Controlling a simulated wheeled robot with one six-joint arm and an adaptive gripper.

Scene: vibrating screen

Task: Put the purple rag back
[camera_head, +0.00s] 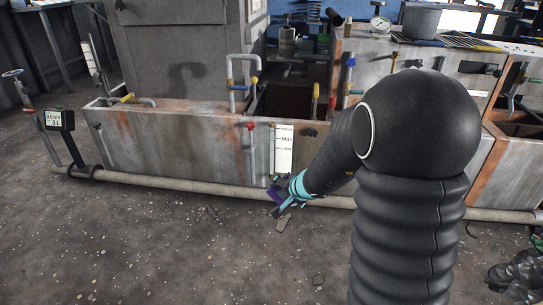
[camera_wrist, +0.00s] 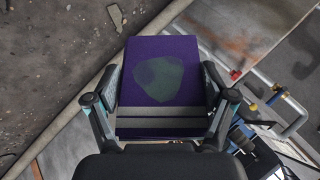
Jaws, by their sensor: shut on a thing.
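The purple rag (camera_wrist: 160,52) shows in the wrist view as a flat, roughly rectangular piece with a dull green-grey patch and a grey band across its lower part. My gripper (camera_wrist: 160,92) has a finger on each side of it and is shut on it. In the head view my gripper (camera_head: 284,196) is low in front of the tank, with a little of the purple rag (camera_head: 275,192) showing at its left. The fingertips are small and partly hidden there.
A long rusty metal tank (camera_head: 180,142) stands behind my gripper, with a level gauge (camera_head: 284,148) on its front and a pipe (camera_head: 190,186) along its base. A digital display (camera_head: 53,119) stands at the left. The dark floor (camera_head: 130,245) at front left is mostly clear, with small debris.

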